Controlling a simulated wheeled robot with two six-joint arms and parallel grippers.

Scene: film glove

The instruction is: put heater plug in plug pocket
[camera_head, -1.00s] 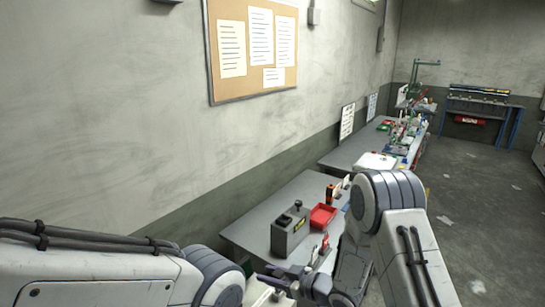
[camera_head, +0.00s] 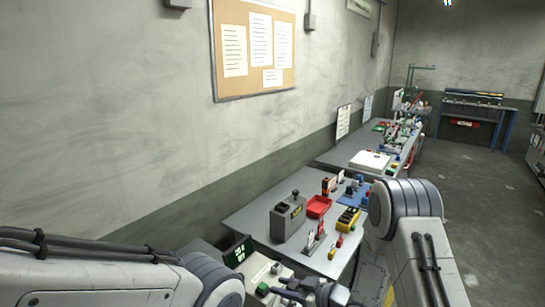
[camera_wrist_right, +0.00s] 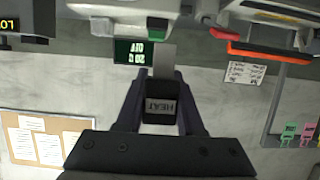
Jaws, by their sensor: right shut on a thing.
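The heater plug (camera_wrist_right: 160,108) is a dark block with a grey label reading HEAT, upside down in the right wrist view. A pale flat tip (camera_wrist_right: 164,62) extends from its far end. My right gripper (camera_wrist_right: 160,92) is shut on it, with one finger on each side. In the head view my right gripper (camera_head: 284,288) is low in the middle, over the near end of the bench, and the plug is hard to make out there. I cannot identify the plug pocket with certainty. My left gripper is out of view; only its arm shows at lower left.
A dark green display (camera_head: 238,251) stands by a pale unit with a green block (camera_head: 262,289), near the right gripper. A grey box with a black knob (camera_head: 288,218), a red tray (camera_head: 318,206) and a yellow-black block (camera_head: 348,219) stand on the grey bench (camera_head: 255,215).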

